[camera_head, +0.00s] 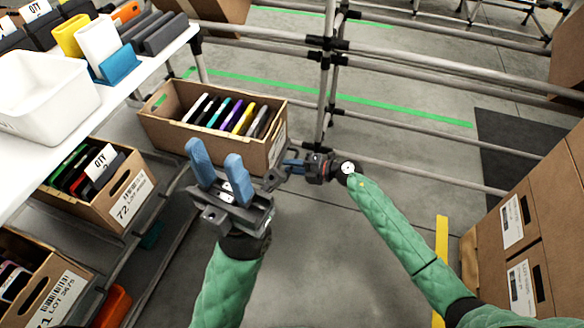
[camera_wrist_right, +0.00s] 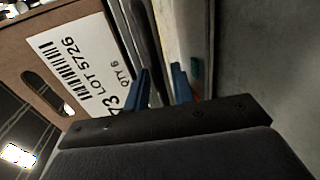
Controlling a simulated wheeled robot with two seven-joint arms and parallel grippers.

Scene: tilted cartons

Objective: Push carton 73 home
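Carton 73 (camera_head: 180,133) is an open brown box holding several thin coloured items, far in the row below the white shelf. Its labelled end sticks out further right than its neighbours' ends. In the right wrist view the label (camera_wrist_right: 85,65) reads 73, LOT 5726, QTY 6, and looks tilted. My right gripper (camera_head: 290,166) is at that end, low by the near right corner. Its blue fingers (camera_wrist_right: 160,82) are apart, close to the label; contact cannot be told. My left gripper (camera_head: 216,160) is open and empty, in front of the carton's near side in the picture.
Carton 72 (camera_head: 126,207) and carton 71 (camera_head: 62,305) stand nearer in the same row. A white bin (camera_head: 45,95) sits on the shelf (camera_head: 135,82). A metal post (camera_head: 324,90) and rails are just beyond carton 73. Stacked cartons (camera_head: 515,240) stand right; the floor between is clear.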

